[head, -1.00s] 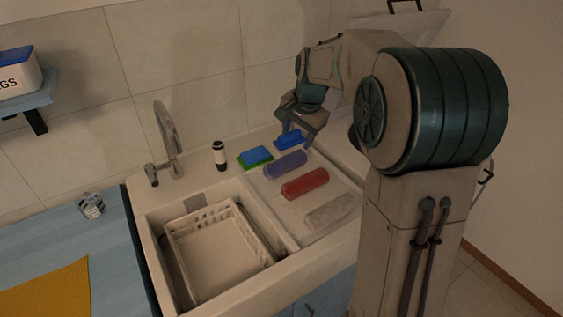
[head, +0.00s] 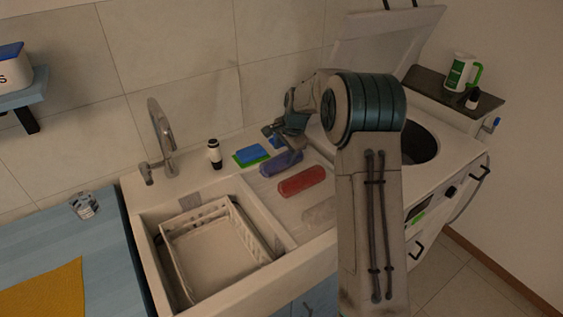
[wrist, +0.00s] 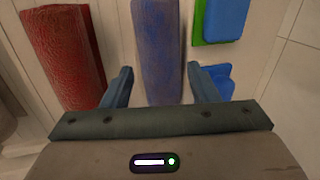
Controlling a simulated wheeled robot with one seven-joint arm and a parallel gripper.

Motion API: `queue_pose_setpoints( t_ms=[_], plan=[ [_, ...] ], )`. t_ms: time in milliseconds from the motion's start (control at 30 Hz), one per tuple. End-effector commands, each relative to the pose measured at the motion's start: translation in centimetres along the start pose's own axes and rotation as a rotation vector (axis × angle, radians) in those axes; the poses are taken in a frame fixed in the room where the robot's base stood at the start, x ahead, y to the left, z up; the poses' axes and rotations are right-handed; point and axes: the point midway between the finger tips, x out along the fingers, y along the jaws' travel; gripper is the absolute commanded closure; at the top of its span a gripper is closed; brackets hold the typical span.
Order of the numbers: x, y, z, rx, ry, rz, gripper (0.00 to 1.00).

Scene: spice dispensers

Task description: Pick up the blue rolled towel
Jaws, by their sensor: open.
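The blue rolled towel (head: 281,163) lies on the sink's drainboard, between the red rolled towel (head: 301,182) and the sponges at the back. My gripper (head: 285,134) is open and empty above the far end of the row. In the wrist view the blue rolled towel (wrist: 158,50) runs lengthwise between my open fingers (wrist: 167,86), with a gap on both sides. The red rolled towel (wrist: 64,55) lies to the left there. I cannot tell how high the fingers are above the towel.
A blue-and-green sponge (head: 251,155) lies beside the towel, and a blue object (wrist: 218,76) shows near the right finger. A pale rolled towel (head: 320,210) is partly hidden by my arm. A white basket (head: 228,206) sits in the sink. A dark-capped bottle (head: 214,154) stands behind.

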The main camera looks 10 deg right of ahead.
Motion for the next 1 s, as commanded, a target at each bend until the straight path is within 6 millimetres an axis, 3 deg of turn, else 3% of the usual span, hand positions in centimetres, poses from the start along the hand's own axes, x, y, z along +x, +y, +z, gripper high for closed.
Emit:
queue_pose_setpoints(
  t_ms=[433, 767, 867, 1000],
  plan=[
    [4.7, 0.0, -0.5, -0.001, -0.001, 0.002, 0.46],
    [5.3, 0.0, -0.5, -0.002, 0.001, 0.000, 0.46],
    [5.3, 0.0, -0.5, -0.001, 0.000, 0.000, 0.74],
    [5.3, 0.0, -0.5, -0.001, 0.001, 0.000, 0.78]
  ],
)
